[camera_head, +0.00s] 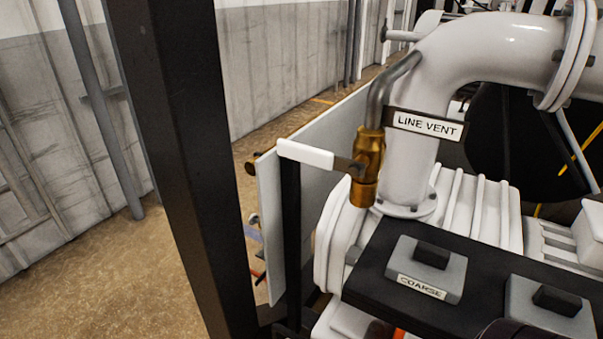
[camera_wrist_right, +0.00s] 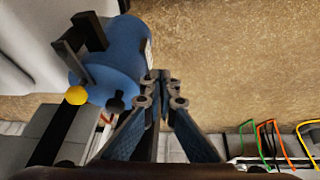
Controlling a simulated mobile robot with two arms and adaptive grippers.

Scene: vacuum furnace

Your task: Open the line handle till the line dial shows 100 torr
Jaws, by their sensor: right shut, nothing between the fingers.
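The line handle (camera_head: 306,154) is a white lever on a brass valve (camera_head: 368,165) below the "LINE VENT" label (camera_head: 428,124). It points left, roughly level and across the upright valve body. No gripper is at it in the head view. My right gripper (camera_wrist_right: 160,88) shows in the right wrist view with its fingers together and empty, over the brown floor beside a blue cylinder (camera_wrist_right: 115,62). The line dial is not seen in either view. My left gripper is not in view.
A thick white pipe (camera_head: 405,95) rises behind the valve. A black panel holds a grey "COARSE" switch box (camera_head: 428,268) and another box (camera_head: 550,310). A dark post (camera_head: 185,170) stands at left. A yellow ball (camera_wrist_right: 77,96) and coloured wires (camera_wrist_right: 268,140) lie near my right gripper's view.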

